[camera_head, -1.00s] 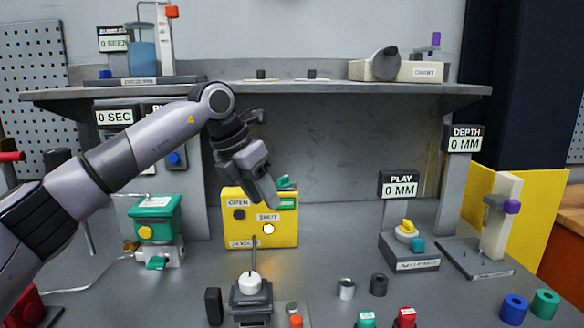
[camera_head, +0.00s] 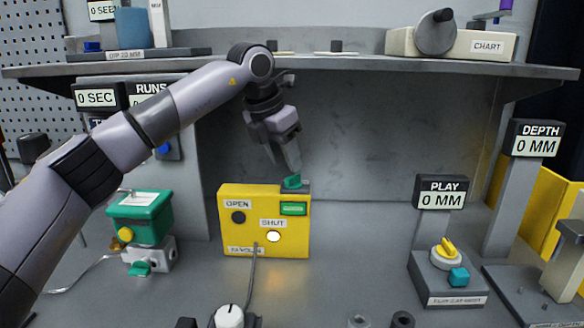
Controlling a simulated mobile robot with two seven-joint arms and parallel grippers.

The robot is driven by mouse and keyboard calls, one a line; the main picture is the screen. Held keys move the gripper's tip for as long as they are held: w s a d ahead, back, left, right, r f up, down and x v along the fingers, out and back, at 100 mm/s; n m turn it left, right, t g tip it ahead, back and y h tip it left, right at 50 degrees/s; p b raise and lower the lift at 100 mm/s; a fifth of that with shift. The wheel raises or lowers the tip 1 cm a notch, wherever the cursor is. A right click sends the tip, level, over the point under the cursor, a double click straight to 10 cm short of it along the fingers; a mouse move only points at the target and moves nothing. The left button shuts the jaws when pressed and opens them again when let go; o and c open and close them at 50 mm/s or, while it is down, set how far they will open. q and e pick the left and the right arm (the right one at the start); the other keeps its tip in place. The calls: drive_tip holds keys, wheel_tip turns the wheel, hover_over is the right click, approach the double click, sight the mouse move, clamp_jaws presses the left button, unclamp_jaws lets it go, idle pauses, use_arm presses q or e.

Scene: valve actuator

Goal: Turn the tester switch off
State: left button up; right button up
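The yellow tester box (camera_head: 264,247) stands on the bench at the middle, with labels OPEN and SHUT. Its SHUT lamp (camera_head: 274,237) looks white and lit; the OPEN lamp (camera_head: 238,217) is dark. A green switch (camera_head: 292,182) sits on top at its right end, above a green panel (camera_head: 293,209). My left gripper (camera_head: 294,168) points down, its fingertips just above or at the green switch; I cannot tell whether they touch it. My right gripper is not in view.
A green actuator (camera_head: 140,217) stands left of the box, below my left arm. The grey shelf (camera_head: 330,67) runs above the gripper. The PLAY stand (camera_head: 450,277) and DEPTH stand (camera_head: 504,210) are at the right. A white knob (camera_head: 229,316) stands in front.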

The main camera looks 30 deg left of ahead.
sight(293, 176)
use_arm(q)
drive_tip(key=shift+x, duration=2.05)
drive_tip(key=shift+r, duration=0.1)
clamp_jaws()
